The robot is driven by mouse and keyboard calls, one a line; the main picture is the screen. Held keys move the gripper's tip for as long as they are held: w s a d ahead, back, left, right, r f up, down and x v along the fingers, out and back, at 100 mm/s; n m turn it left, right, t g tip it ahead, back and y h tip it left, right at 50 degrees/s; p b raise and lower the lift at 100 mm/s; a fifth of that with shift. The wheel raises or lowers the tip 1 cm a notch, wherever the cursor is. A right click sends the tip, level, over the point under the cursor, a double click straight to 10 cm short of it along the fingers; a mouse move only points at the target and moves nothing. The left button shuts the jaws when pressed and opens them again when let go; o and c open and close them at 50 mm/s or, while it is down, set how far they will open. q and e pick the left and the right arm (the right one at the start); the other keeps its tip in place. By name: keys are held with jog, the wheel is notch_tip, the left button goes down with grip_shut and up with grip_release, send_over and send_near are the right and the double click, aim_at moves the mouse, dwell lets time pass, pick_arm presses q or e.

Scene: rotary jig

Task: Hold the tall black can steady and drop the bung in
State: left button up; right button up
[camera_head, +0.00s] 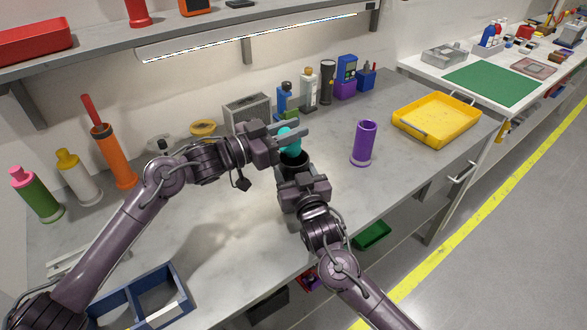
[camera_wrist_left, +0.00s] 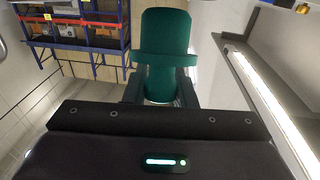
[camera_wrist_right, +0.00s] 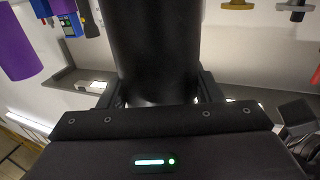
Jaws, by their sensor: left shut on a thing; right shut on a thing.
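The teal bung (camera_head: 289,143) is between the fingers of my left gripper (camera_head: 289,133), which is shut on it. In the left wrist view the bung (camera_wrist_left: 167,40) looks dark teal and has a wider collar. The tall black can (camera_head: 294,163) is directly below the bung in the head view, with its dark open mouth facing up. My right gripper (camera_head: 296,172) is shut on the can from the front. In the right wrist view the can (camera_wrist_right: 155,45) fills the space between the fingers. I cannot tell whether the bung's lower end is inside the mouth.
A purple tube (camera_head: 363,144) stands just right of the can. A yellow tray (camera_head: 437,121) is farther right. A grey box (camera_head: 247,112) and several bottles stand behind. A blue divided bin (camera_head: 142,300) is at front left. The bench between tube and tray is clear.

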pick_arm(q)
jog(key=shift+f, duration=1.55)
jog(key=o, duration=1.1)
jog(key=shift+c, duration=0.2)
jog(key=shift+f, duration=0.1)
jog(key=v, duration=1.2)
pick_arm(e)
jog(key=o, duration=1.1)
